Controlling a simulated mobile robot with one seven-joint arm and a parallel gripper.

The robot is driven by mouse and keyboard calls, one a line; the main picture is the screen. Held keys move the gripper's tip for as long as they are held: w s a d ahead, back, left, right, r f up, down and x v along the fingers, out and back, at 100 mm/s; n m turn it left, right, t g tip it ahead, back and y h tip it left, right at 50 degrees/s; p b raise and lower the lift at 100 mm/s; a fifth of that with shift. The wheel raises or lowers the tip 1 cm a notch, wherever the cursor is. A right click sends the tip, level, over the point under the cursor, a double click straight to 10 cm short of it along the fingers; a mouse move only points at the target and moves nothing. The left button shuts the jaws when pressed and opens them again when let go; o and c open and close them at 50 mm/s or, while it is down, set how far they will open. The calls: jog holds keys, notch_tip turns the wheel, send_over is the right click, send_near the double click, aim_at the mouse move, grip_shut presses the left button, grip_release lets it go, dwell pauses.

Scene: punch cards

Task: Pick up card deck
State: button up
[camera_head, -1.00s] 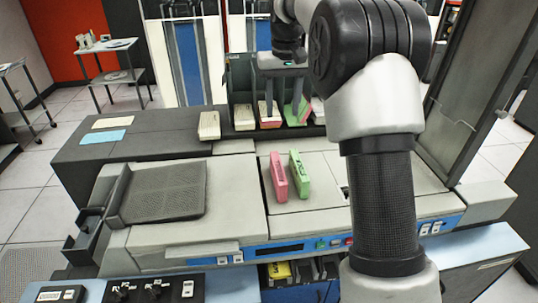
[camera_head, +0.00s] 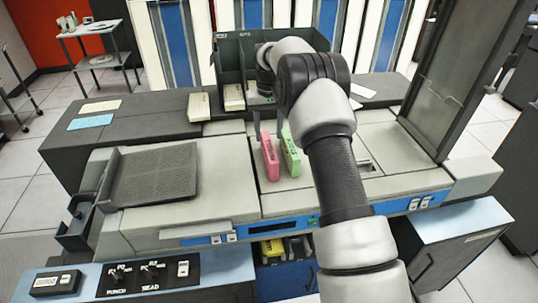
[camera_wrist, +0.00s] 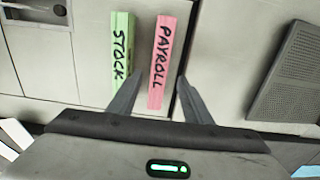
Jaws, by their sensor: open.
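A pink card deck (camera_head: 270,157) and a green card deck (camera_head: 291,153) stand side by side on the light machine top. In the wrist view the pink deck (camera_wrist: 163,50) reads "PAYROLL" and the green deck (camera_wrist: 122,45) reads "STOCK". My gripper (camera_wrist: 161,76) is open, its two dark fingers apart. In the wrist view the near end of the pink deck appears between the fingertips; the green deck is left of it. I cannot tell the height of the fingers over the decks. In the head view the gripper is mostly hidden by my arm, behind the decks.
A dark rack (camera_head: 229,60) at the back holds a pale deck (camera_head: 234,97); another pale deck (camera_head: 199,107) stands left of it. A perforated tray (camera_head: 155,178) lies left. A tall dark panel (camera_head: 465,80) rises at right. Tan (camera_head: 100,107) and blue (camera_head: 90,122) cards lie flat.

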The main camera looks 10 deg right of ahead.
aim_at(269, 145)
jog(key=shift+d+f+p, duration=0.1)
jog(key=shift+f+p, duration=0.4)
jog(key=shift+f, duration=3.05)
jog(key=shift+r, duration=0.1)
grip_shut()
